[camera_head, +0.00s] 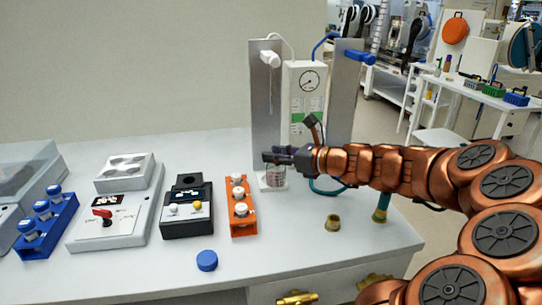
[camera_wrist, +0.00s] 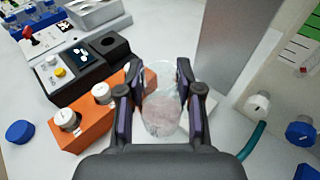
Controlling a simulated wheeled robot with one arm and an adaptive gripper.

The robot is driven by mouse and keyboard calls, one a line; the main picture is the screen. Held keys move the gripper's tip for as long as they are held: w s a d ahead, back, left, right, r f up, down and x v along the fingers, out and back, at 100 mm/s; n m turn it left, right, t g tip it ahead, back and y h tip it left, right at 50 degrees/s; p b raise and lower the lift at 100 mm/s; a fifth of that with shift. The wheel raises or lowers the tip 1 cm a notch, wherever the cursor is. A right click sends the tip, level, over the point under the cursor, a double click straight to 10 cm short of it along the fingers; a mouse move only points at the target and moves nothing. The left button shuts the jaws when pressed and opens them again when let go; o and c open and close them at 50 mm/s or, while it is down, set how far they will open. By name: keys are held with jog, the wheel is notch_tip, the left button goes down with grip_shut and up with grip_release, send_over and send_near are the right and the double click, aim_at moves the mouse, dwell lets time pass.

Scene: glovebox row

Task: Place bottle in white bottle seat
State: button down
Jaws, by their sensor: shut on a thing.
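The clear bottle (camera_head: 275,177) with a pale label or contents stands upright below my gripper (camera_head: 272,158). In the wrist view the bottle (camera_wrist: 162,110) is between my two fingers, and my gripper (camera_wrist: 160,92) is shut on it. The white bottle seat (camera_head: 265,186) is a small white block on the bench, directly under the bottle in the head view. In the wrist view a white edge (camera_wrist: 184,122) shows beside the bottle's lower part. I cannot tell whether the bottle's base touches the seat.
An orange rack (camera_head: 241,226) with white-capped vials stands left of the seat. A black device (camera_head: 187,222) and a blue cap (camera_head: 207,260) are farther left. Grey panels (camera_head: 266,110) and a gauge unit (camera_head: 305,100) stand behind. A brass fitting (camera_head: 333,223) is at right.

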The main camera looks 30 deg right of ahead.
jog(key=shift+w+d+f, duration=0.45)
jog(key=shift+w+f, duration=0.25)
jog(key=shift+w, duration=0.3)
jog(key=shift+w+d+f, duration=0.4)
jog(key=shift+w+f, duration=0.25)
jog(key=shift+w, duration=0.3)
jog(key=shift+w+d+f, duration=0.45)
jog(key=shift+w+f, duration=0.25)
jog(key=shift+w, duration=0.3)
jog(key=shift+f, duration=0.1)
jog(key=c, duration=0.7)
grip_release()
jog(key=shift+c, duration=0.2)
jog(key=v, duration=1.2)
